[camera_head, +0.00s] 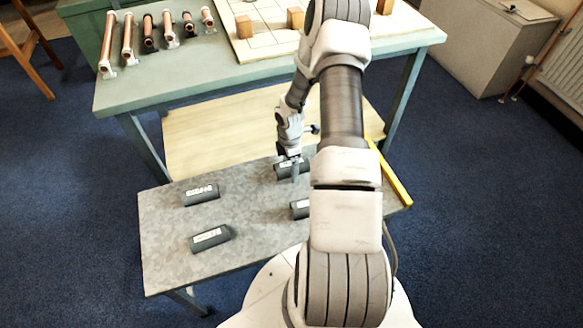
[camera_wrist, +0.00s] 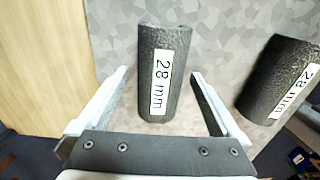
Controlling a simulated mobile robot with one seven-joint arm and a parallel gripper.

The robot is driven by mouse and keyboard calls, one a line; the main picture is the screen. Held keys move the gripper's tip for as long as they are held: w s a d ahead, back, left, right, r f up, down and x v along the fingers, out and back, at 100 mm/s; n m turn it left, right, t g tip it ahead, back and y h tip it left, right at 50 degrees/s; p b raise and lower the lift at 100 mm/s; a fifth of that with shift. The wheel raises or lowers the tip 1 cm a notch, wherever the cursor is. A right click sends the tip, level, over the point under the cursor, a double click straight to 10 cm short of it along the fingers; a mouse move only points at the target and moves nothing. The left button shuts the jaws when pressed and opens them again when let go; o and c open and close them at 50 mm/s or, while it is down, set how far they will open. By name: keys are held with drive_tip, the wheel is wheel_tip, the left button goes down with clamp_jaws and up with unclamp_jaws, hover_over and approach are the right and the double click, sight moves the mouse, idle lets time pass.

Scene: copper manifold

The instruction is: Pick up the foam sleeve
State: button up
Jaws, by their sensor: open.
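Several dark grey foam sleeves with white labels lie on a grey speckled low table (camera_head: 160,235). My gripper (camera_head: 291,160) is open above the far sleeve (camera_head: 282,170) and partly covers it. In the wrist view this sleeve (camera_wrist: 146,60) reads "28 mm" and lies between my two open fingers, with a gap on each side. I cannot tell how far the fingertips are above the table. A second sleeve (camera_wrist: 268,75), also marked "28 mm", lies to the right in the wrist view. Two more sleeves lie at the left, one farther (camera_head: 200,194) and one nearer (camera_head: 210,238).
Another sleeve (camera_head: 299,209) is partly hidden behind my arm. A yellow bar (camera_head: 392,175) lies along the table's right edge. A green workbench (camera_head: 130,90) behind holds copper pipe pieces (camera_head: 128,38) and a white board (camera_head: 260,45) with wooden blocks.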

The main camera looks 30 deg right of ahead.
drive_tip(key=shift+c, duration=0.3)
drive_tip(key=c, duration=1.3)
drive_tip(key=shift+c, duration=0.2)
drive_tip(key=shift+r, duration=0.15)
